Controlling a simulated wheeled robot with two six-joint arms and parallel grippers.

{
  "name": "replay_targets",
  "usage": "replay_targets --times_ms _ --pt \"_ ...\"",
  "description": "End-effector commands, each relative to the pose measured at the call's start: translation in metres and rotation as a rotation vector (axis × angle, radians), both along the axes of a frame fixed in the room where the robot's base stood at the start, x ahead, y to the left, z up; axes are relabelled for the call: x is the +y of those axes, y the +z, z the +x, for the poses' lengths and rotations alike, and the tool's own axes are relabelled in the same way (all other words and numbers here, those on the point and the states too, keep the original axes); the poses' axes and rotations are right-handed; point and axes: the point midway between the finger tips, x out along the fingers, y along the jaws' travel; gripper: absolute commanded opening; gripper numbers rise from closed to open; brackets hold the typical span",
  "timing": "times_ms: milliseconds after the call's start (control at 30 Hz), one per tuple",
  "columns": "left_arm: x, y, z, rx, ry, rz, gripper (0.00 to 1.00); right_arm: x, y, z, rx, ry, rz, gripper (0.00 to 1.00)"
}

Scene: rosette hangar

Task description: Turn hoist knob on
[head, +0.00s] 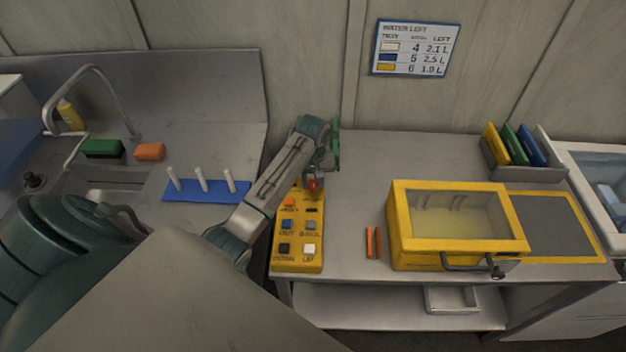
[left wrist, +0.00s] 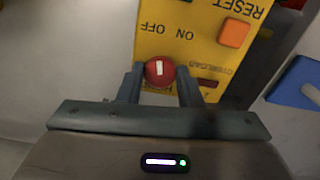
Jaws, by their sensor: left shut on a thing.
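The hoist control box (head: 285,260) is a yellow panel on the bench in the head view, with orange, blue, grey, black and white buttons. Its red knob (head: 313,186) is at the far end, under my left gripper (head: 318,180). In the left wrist view the red knob (left wrist: 160,72) has a white mark and sits between the two fingers of my left gripper (left wrist: 160,80), which is shut on it. The words OFF and ON are printed on the yellow panel (left wrist: 185,50) beside the knob. My right gripper is not in view.
A yellow case with a clear lid (head: 455,220) stands right of the box, with two orange sticks (head: 374,243) between. A blue peg rack (head: 205,190) lies left, near the sink. A holder of coloured binders (head: 515,145) is at the back right.

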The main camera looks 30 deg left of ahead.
Motion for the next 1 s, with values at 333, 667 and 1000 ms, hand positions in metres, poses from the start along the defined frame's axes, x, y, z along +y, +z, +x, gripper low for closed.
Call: replay_targets --times_ms 333,667,1000 --pt "0.0005 0.0005 0.0004 -0.002 -0.326 0.001 0.09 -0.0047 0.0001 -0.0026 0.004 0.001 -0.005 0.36" --pt "0.0004 0.0007 0.0005 -0.002 -0.598 0.001 0.09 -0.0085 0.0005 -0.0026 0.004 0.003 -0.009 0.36" --pt "0.0003 0.0008 0.0007 -0.002 -0.758 0.002 0.09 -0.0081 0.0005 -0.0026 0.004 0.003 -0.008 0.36"
